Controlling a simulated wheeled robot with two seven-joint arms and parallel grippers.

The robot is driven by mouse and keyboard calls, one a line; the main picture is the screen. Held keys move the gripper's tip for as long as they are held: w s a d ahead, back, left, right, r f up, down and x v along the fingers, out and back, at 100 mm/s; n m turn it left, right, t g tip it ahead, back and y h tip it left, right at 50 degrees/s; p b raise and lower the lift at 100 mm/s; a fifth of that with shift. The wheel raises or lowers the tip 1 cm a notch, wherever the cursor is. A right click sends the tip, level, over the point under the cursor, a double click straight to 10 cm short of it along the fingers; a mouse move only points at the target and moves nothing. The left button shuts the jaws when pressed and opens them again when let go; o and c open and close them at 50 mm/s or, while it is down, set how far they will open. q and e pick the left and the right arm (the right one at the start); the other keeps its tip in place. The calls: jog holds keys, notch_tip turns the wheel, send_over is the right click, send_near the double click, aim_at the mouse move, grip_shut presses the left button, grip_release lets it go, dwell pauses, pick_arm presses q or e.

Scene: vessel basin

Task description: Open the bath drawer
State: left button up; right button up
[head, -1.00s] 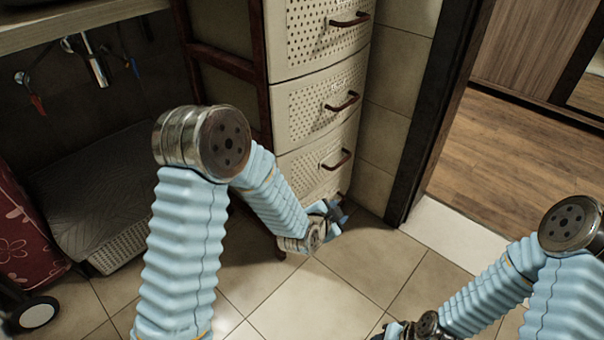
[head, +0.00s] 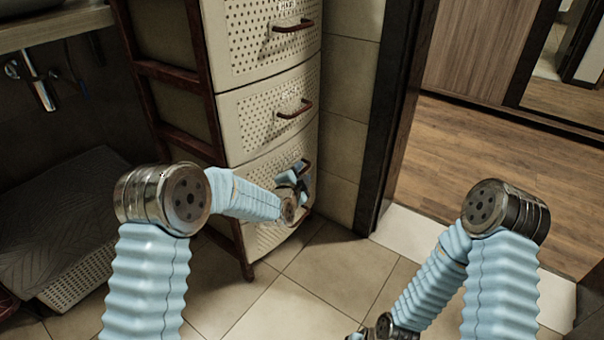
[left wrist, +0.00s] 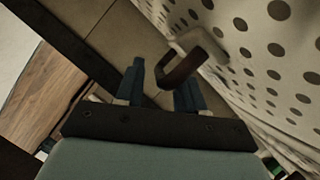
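The bath drawer unit is a cream, perforated tower in a dark red-brown frame. In the head view an upper drawer (head: 255,40), a middle drawer (head: 250,125) and a lower drawer (head: 255,165) show, with curved brown handles. All look closed. My left gripper (head: 293,183) is at the lower drawer front, partly covering its handle (head: 305,164). In the left wrist view my left gripper (left wrist: 161,88) has its two blue fingers apart. A brown handle (left wrist: 184,62) reaches down toward the space between them; contact cannot be told. My right gripper is mostly cut off at the head view's bottom edge.
A dark door frame (head: 400,110) and white threshold (head: 415,235) stand right of the drawers. A basin counter (head: 50,28) and a grey-covered basket (head: 70,215) are at left. Tiled floor (head: 320,270) in front is clear.

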pick_arm(q)
jog(key=shift+x, duration=0.85)
grip_shut()
